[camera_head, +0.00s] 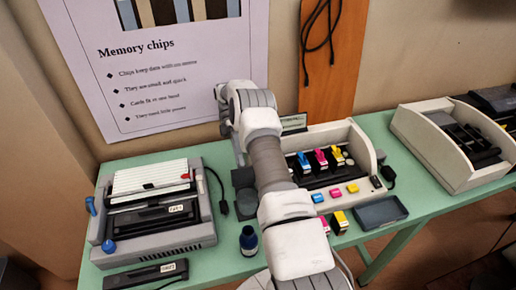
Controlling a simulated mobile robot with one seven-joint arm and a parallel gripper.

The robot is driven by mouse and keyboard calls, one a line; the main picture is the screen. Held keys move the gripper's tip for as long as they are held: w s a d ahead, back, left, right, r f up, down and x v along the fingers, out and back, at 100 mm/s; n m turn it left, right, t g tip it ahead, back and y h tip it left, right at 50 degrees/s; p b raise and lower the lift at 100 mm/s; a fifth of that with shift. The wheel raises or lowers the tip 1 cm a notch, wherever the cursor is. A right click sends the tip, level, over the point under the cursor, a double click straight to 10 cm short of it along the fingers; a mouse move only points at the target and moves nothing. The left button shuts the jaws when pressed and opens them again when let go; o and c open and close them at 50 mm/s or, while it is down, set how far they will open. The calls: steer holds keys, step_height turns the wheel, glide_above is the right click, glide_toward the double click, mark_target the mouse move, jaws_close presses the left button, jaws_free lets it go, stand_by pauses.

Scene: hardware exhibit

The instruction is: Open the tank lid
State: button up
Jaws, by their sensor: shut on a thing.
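My arm crosses the middle of the head view and bends down at the wrist. My gripper (241,166) points down at the left end of the cream printer (362,147) and is partly hidden by my forearm. It is shut at a dark block (243,180), which looks like the tank with its lid. The fingertips and the lid's edge are too small and dark to make out, so how far the lid is raised cannot be told. A dark blue ink bottle (249,241) stands upright on the table in front of the block.
Cyan, magenta and yellow cartridges (321,157) sit in the printer. A dark tray (381,213) lies at its front right. A grey machine (160,235) stands left, with a black cartridge (146,275) before it. Another cream machine (445,150) is right.

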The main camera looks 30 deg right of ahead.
step_height(320, 180, up, 4)
steer(key=p, duration=0.3)
steer(key=shift+d+f, duration=0.1)
steer(key=shift+f, duration=0.1)
steer(key=s+d+r+b, duration=0.1)
steer(key=s+d+r, duration=0.6)
steer(key=s, duration=0.1)
steer(key=shift+s+d, duration=0.3)
steer(key=shift+d, duration=0.1)
steer(key=shift+r, duration=0.1)
